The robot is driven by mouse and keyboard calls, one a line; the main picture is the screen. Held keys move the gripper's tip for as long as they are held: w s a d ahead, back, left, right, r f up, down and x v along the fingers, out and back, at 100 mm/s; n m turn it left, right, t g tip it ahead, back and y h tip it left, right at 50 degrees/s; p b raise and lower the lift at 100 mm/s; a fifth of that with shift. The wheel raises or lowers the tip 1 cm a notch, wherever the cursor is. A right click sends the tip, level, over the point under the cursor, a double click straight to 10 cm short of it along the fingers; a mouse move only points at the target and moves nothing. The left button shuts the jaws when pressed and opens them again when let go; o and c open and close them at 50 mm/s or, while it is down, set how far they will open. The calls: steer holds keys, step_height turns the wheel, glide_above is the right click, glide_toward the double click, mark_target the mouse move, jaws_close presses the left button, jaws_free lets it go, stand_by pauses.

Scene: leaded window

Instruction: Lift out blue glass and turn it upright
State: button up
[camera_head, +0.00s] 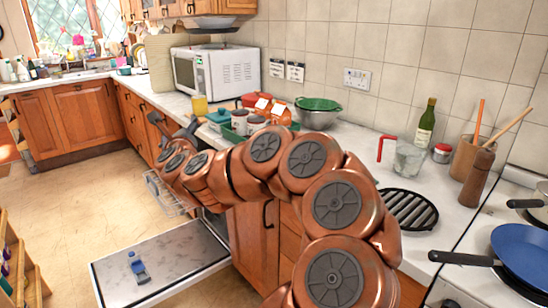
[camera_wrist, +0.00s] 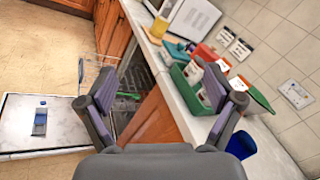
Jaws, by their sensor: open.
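My gripper (camera_head: 172,125) is open and empty, in front of the counter in the head view. In the wrist view its fingers (camera_wrist: 165,96) are wide apart, with the dark rack (camera_wrist: 137,82) of the open dishwasher and the counter edge beyond them. The rack's wire front (camera_head: 165,194) shows below my arm in the head view. A dark blue cup-like thing (camera_wrist: 242,145) is on the counter, beyond the right finger in the wrist view; I cannot tell which way up it is. I make out no blue glass inside the rack, much of which is hidden.
The dishwasher door (camera_head: 190,262) lies open and low, with a blue-grey dispenser (camera_head: 138,268) on it. The counter holds a green tub (camera_wrist: 190,82), a green colander (camera_head: 318,108), a clear jug (camera_head: 408,160) and a microwave (camera_head: 215,68).

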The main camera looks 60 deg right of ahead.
steer(key=s+d+f+m+g+h+b, duration=0.1)
steer(key=s+d+f+m+g+h, duration=0.1)
steer(key=s+d+f+m+g, duration=0.25)
steer(key=s+d+f+m+g+h+b, duration=0.1)
steer(key=s+d+f+m+g+h, duration=0.1)
steer(key=s+d+m+g, duration=0.35)
steer(key=s+d+f+m+g+h, duration=0.25)
steer(key=s+d+m, duration=0.3)
steer(key=d, duration=0.35)
steer(key=shift+w+d+f+p, duration=0.1)
steer(key=shift+w+d+p, duration=0.1)
steer(key=shift+d, duration=0.85)
steer(key=shift+w+d+f+p, duration=0.1)
steer(key=shift+d+p, duration=0.05)
steer(key=shift+d, duration=0.95)
steer(key=shift+w+d+f+p, duration=0.1)
steer(key=shift+d+p, duration=0.1)
steer(key=shift+d, duration=0.85)
steer(key=shift+w+d+t, duration=0.15)
steer(key=shift+d+t, duration=0.1)
steer(key=shift+d, duration=0.05)
steer(key=c, duration=1.5)
steer(key=shift+r, duration=0.1)
